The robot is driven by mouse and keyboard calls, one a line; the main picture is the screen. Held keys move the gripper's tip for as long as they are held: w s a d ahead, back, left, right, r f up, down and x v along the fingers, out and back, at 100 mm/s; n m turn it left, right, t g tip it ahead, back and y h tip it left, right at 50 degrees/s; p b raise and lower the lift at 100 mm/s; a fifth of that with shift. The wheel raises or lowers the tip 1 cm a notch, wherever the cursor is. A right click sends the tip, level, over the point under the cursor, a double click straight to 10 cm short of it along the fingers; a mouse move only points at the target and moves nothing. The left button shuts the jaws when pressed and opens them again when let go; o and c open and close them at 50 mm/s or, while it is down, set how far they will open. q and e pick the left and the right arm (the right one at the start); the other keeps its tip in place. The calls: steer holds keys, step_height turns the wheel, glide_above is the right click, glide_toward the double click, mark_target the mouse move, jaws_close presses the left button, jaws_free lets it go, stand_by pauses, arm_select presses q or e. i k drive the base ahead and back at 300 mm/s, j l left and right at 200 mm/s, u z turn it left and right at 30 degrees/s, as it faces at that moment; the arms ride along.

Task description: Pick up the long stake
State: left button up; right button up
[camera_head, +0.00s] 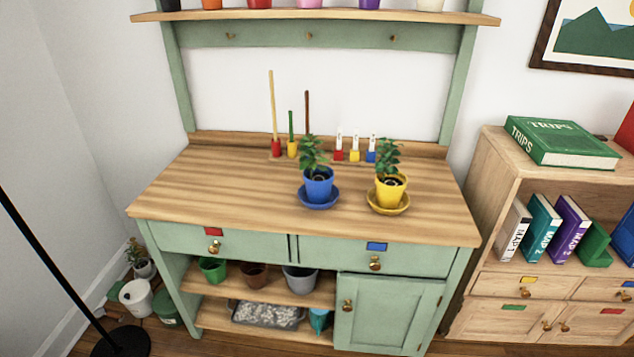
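The long stake (272,105) is a thin tan rod, the tallest of three stakes at the back of the potting bench. It stands upright in a red holder (276,148). Just right of it, a short green stake (291,125) stands in a yellow holder (292,150). Further right is a brown stake (307,112) of middle height, its lower end hidden behind a plant. Neither of my grippers is in view.
On the wooden benchtop (220,185), a blue pot (318,188) and a yellow pot (391,191) hold plants on saucers. White labels stand in small coloured holders behind them. The benchtop's left side is clear. A shelf (330,17) crosses above. A bookcase (490,180) stands right.

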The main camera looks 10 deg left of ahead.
mark_target(271, 73)
steer(key=i+j, duration=1.35)
steer(key=z, duration=1.45)
steer(key=u, duration=1.45)
steer(key=i, duration=0.05)
